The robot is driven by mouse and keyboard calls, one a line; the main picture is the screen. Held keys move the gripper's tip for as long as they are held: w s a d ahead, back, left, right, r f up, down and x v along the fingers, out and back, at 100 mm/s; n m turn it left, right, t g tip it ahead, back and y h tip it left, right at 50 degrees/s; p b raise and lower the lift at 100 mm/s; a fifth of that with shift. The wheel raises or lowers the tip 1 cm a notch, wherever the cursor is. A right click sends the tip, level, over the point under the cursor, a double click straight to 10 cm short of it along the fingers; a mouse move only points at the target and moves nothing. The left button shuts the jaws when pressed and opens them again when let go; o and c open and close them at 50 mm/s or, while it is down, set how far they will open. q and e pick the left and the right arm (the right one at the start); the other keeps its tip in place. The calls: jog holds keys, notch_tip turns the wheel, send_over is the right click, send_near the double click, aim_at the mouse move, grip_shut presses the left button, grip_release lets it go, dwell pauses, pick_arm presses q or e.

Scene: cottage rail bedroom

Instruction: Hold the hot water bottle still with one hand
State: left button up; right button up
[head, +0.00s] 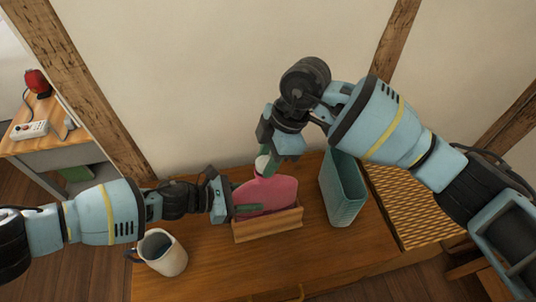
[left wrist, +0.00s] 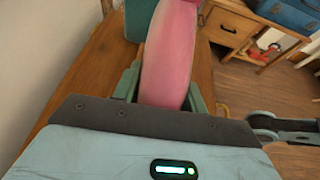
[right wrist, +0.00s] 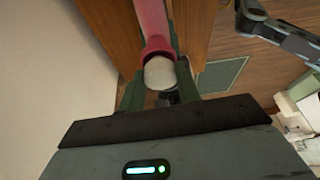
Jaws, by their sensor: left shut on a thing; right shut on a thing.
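The pink hot water bottle (head: 272,192) stands upright in a low wooden holder (head: 268,228) on the wooden table. Its white stopper (head: 262,164) is at the top; it also shows in the right wrist view (right wrist: 160,73). My left gripper (head: 240,209) is shut on the side of the bottle's body, and the pink body shows between its green fingers in the left wrist view (left wrist: 168,60). My right gripper (head: 268,162) comes from above and is shut on the white stopper at the neck. The bottle's far side is hidden.
A white mug (head: 163,253) stands at the table's left. A teal basket (head: 343,190) stands close on the right, with a woven yellow panel (head: 410,205) beyond. The wall (head: 220,80) is close behind. The table front (head: 290,265) is clear.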

jog(key=shift+f, duration=0.25)
jog(key=shift+m, duration=0.3)
jog(key=shift+s+m+t, duration=0.1)
jog(key=shift+m+t, duration=0.2)
jog(key=shift+m, duration=0.1)
jog(key=m+t, duration=0.1)
jog(key=m, duration=0.2)
jog(key=shift+s+m, duration=0.15)
jog(key=shift+m, duration=0.25)
jog(key=shift+m+t, duration=0.4)
jog(key=shift+m, duration=0.4)
jog(key=o, duration=0.9)
jog(key=shift+o, duration=0.2)
